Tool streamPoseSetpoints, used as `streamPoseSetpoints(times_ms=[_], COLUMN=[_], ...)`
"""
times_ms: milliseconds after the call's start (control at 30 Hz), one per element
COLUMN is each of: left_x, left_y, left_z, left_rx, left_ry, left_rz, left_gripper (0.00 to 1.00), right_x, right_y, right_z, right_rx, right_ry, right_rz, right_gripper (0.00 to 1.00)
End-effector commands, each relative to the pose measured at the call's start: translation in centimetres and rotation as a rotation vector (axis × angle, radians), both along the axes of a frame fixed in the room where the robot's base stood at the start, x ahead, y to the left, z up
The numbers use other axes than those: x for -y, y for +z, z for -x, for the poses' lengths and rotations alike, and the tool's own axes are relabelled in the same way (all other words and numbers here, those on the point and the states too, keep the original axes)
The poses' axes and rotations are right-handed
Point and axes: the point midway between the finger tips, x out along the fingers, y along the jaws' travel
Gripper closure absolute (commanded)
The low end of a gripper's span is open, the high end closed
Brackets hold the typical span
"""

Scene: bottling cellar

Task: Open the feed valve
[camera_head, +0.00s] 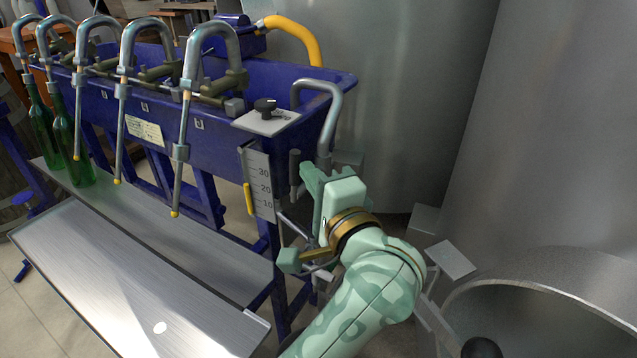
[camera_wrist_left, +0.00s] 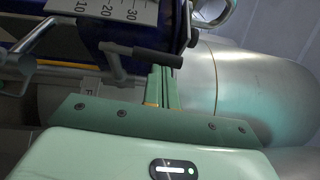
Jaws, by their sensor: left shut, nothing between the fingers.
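The feed valve appears to be the lever with a black grip (camera_head: 294,168) on the right end of the blue filler, beside the level scale. In the left wrist view its dark grip (camera_wrist_left: 157,57) lies across the picture, on a grey crank arm. My left gripper (camera_head: 311,174) is just right of the grip in the head view. In the wrist view its green fingers (camera_wrist_left: 162,86) are together and empty, with their tips by the grip. I cannot tell whether they touch it. My right gripper is not in view.
The blue filler trough (camera_head: 290,80) carries several curved spouts and a black knob (camera_head: 265,106) on a plate. The scale (camera_head: 258,183) is close left of my gripper, a bent grey pipe (camera_head: 331,110) just above. Green bottles (camera_head: 78,155) stand left; large steel tanks (camera_head: 400,100) stand behind.

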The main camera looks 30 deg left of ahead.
Motion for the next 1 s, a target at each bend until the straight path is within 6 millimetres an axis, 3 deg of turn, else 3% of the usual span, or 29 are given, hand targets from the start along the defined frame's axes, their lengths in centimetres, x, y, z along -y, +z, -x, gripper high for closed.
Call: streamPoseSetpoints(times_ms=[667, 1000], left_x=[-0.6, -0.3], left_y=[0.4, 0.3], left_z=[0.0, 0.0], left_rx=[0.001, 0.001], left_ry=[0.001, 0.002], left_rz=[-0.005, -0.004], left_gripper=[1.0, 1.0], right_x=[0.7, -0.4], right_y=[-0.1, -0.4], right_z=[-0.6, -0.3], right_rx=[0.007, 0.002], right_ry=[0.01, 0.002], right_rz=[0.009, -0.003], right_gripper=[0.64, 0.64])
